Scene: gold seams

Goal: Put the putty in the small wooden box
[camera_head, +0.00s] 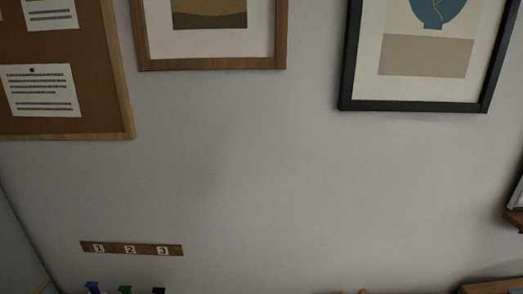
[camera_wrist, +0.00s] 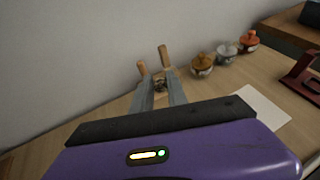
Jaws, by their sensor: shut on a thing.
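My gripper (camera_wrist: 160,84) shows in the wrist view, its two grey fingers reaching forward from its purple body. A small dark brownish thing (camera_wrist: 160,86) shows between the fingertips, and the gripper is shut on it. It is too small and dark to tell whether it is the putty. Two tan, wood-coloured upright pieces (camera_wrist: 164,56) show at the finger ends; I cannot tell whether they belong to the fingers. I cannot make out the small wooden box in either view. The gripper does not show in the head view.
Three small lidded pots, amber (camera_wrist: 202,66), grey (camera_wrist: 227,53) and orange (camera_wrist: 249,41), stand along the wall on the wooden table (camera_wrist: 215,88). White paper (camera_wrist: 263,106) and a dark red stand (camera_wrist: 302,76) are at right. The head view shows mostly wall and a numbered strip (camera_head: 131,249).

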